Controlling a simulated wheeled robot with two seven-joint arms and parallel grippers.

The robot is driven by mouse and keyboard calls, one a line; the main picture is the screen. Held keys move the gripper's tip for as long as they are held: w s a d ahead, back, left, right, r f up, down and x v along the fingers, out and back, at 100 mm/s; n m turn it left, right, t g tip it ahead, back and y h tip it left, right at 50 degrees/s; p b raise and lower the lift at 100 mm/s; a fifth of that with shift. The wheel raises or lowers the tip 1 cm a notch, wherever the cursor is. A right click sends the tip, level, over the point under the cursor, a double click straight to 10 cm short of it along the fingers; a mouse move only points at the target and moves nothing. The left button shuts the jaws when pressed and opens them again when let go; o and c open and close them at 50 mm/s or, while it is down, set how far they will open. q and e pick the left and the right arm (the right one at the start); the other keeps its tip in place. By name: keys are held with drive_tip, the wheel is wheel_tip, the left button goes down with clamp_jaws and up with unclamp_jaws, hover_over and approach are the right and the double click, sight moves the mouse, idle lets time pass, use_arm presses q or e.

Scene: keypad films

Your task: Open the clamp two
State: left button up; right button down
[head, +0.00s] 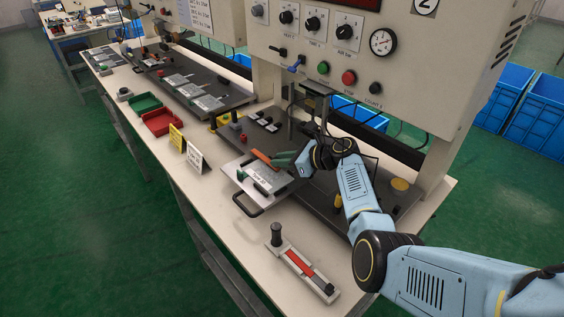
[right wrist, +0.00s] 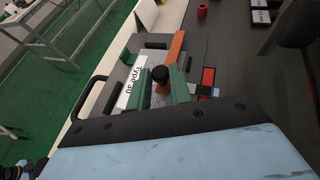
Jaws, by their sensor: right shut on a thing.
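Clamp two shows as an orange bar (head: 260,157) on the fixture plate of the station marked 2. The bar (right wrist: 176,47) also shows in the right wrist view, with a round black knob (right wrist: 160,74) at its near end. My right gripper (head: 283,160) has green fingers and reaches the clamp from the right. In the right wrist view its fingers (right wrist: 162,87) are shut on the black knob, one on each side. The fingers hide the lower part of the knob and bar. My left gripper is not in view.
The light fixture plate (head: 240,168) has a black handle (head: 247,207) at its front. A red-striped tool (head: 301,268) with a black knob lies on the bench. The control box (head: 350,45) overhangs behind.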

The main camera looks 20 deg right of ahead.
idle(0.4)
drive_tip(key=c, duration=1.3)
unclamp_jaws()
drive_tip(key=p+v, duration=0.2)
drive_tip(key=v, duration=1.1)
drive_tip(key=shift+s+d+p, duration=0.1)
drive_tip(key=shift+s+p, duration=0.05)
drive_tip(key=shift+p, duration=0.2)
